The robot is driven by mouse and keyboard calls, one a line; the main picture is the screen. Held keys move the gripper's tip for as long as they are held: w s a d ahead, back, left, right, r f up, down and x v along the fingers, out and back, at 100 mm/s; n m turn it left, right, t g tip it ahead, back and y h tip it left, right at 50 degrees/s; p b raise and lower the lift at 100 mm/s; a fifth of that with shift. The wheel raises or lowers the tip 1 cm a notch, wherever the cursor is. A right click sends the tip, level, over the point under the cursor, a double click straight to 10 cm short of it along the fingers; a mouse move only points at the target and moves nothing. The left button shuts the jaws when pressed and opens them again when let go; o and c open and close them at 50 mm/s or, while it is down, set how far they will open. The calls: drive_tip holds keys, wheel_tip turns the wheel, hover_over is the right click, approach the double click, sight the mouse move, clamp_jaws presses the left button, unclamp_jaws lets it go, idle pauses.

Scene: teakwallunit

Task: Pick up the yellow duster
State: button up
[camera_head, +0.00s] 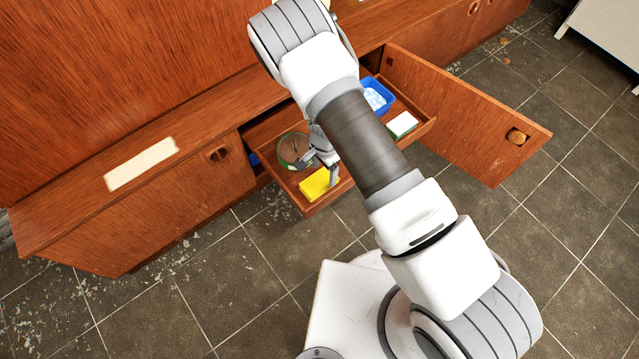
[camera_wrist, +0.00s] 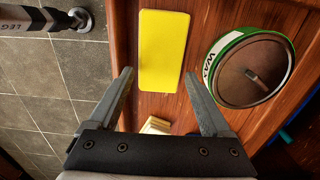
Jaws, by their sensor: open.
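The yellow duster (camera_head: 317,184) is a flat yellow block lying at the near left corner of a pulled-out wooden shelf (camera_head: 268,133). In the wrist view the duster (camera_wrist: 164,50) lies beyond my fingertips, roughly in line with the gap between them. My gripper (camera_wrist: 157,75) is open and empty, with a finger to each side. In the head view my gripper (camera_head: 322,170) is over the shelf beside the duster, and my arm hides part of the shelf.
A round tin (camera_wrist: 250,68) with a green-and-white label stands right of the duster. A small pale block (camera_wrist: 156,125) lies between my fingers' bases in the picture. A blue container (camera_head: 377,95) and green-and-white item (camera_head: 402,124) are farther right. An open cabinet door (camera_head: 462,120) sticks out.

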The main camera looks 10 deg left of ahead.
sight(324, 177)
wheel_tip(324, 177, down, 4)
drive_tip(key=shift+r+b, duration=0.1)
drive_tip(key=shift+b, duration=0.55)
drive_tip(key=c, duration=1)
drive_tip(key=shift+r, duration=0.15)
wheel_tip(324, 177, up, 4)
drive_tip(key=shift+r+p, duration=0.15)
drive_tip(key=shift+p, duration=1.05)
drive_tip(key=s+d+r+p, duration=0.1)
drive_tip(key=s+d+r, duration=0.1)
drive_tip(key=d+r, duration=0.4)
drive_tip(key=d, duration=0.5)
drive_tip(key=shift+s+d+r+p, duration=0.2)
drive_tip(key=shift+d+r+p, duration=0.05)
drive_tip(key=shift+p, duration=0.15)
